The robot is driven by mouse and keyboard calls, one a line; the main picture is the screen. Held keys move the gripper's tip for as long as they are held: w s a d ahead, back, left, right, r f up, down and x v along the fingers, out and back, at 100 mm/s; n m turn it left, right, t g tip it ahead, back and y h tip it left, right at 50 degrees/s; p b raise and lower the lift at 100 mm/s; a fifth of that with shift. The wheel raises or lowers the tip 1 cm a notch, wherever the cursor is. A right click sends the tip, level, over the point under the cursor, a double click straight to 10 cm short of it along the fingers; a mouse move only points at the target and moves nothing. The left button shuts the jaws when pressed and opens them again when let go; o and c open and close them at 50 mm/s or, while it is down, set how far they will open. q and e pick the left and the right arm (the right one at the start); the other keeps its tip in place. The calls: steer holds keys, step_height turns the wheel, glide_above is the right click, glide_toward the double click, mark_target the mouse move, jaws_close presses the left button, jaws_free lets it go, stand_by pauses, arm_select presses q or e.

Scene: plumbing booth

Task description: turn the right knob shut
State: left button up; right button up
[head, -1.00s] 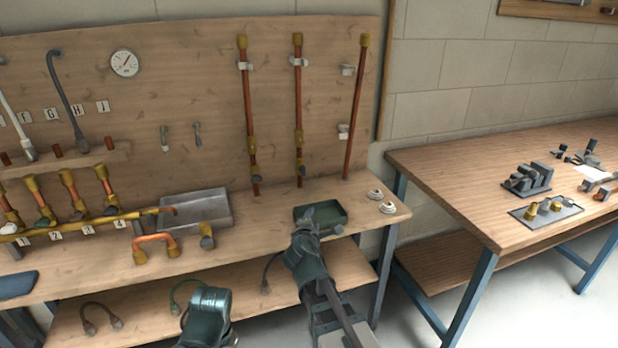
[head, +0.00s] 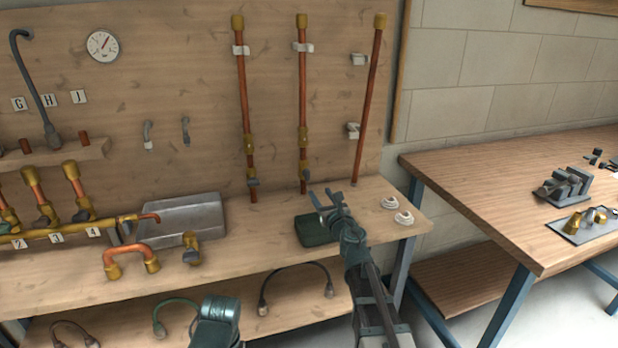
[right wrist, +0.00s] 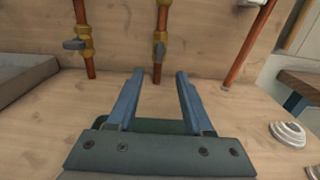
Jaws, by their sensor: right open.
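Two upright copper pipes with brass valves stand on the back board. The right knob (head: 304,173) is a small grey handle low on the right one of these two; it also shows in the right wrist view (right wrist: 160,49), looking roughly in line with its pipe. The left knob (head: 253,183) sticks out sideways in the right wrist view (right wrist: 74,44). My right gripper (head: 325,196) is open and empty, in front of and below the right knob. In the wrist view the knob shows beyond the gap between the fingers (right wrist: 160,73), apart from them. My left gripper is not in view.
A dark green tray (head: 312,232) lies under my right gripper. A grey metal tray (head: 185,222) is to the left. A third copper pipe (head: 368,100) stands to the right, with white round fittings (head: 403,218) on the bench near it. Board space around the valves is clear.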

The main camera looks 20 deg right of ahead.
mark_target(308, 175)
steer(key=w, duration=1.2)
steer(key=shift+w+a, duration=0.2)
steer(key=shift+w, duration=0.05)
jaws_close()
